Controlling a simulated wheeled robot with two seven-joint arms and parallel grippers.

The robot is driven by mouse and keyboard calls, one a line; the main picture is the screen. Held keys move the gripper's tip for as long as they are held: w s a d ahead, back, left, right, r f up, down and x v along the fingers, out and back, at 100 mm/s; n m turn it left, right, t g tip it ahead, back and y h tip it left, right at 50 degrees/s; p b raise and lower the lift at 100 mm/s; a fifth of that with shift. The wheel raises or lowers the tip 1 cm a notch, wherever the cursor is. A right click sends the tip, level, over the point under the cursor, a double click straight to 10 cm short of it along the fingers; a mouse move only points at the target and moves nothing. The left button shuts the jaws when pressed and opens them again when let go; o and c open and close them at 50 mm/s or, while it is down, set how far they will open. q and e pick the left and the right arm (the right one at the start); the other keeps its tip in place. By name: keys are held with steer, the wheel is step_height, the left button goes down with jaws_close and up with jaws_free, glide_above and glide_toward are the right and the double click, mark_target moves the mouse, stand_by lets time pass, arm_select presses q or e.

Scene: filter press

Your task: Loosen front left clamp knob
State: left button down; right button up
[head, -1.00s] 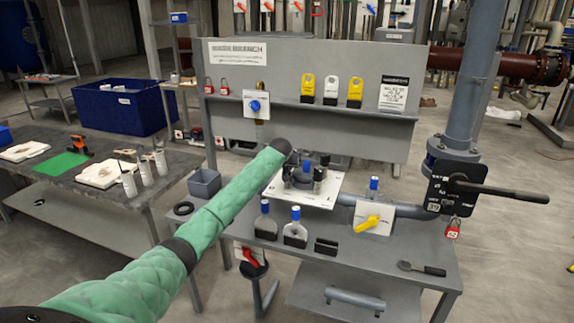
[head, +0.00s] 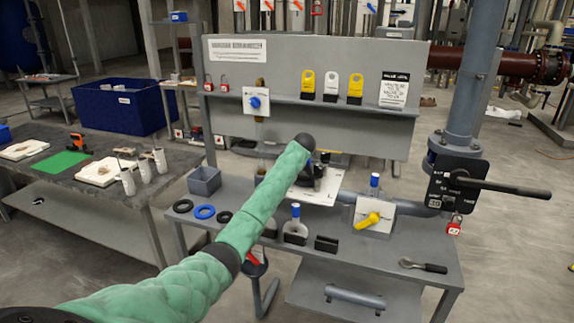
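The filter press, a dark round housing with black knobs (head: 321,168), stands on a white plate (head: 325,193) at the middle of the grey bench. My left arm in its green sleeve (head: 240,225) comes in from the lower left. Its black end joint (head: 305,142) is over the press. The arm covers the press's left side, so the front left clamp knob is hidden. My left gripper's fingers cannot be made out behind the arm, nor whether they touch anything. My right gripper is out of view.
The bench (head: 400,262) holds a yellow-handled valve (head: 368,219), blue-topped bottles, black and blue rings (head: 204,212), a grey bin (head: 204,181) and a wrench (head: 422,265). A black lever (head: 500,188) juts out at right. A backboard rises behind.

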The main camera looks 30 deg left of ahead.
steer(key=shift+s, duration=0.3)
arm_select(q)
steer(key=c, duration=1.4)
jaws_free()
steer(key=shift+o, duration=0.2)
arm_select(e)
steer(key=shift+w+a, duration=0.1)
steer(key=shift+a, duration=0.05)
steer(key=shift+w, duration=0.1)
arm_select(q)
steer(key=shift+d, duration=0.1)
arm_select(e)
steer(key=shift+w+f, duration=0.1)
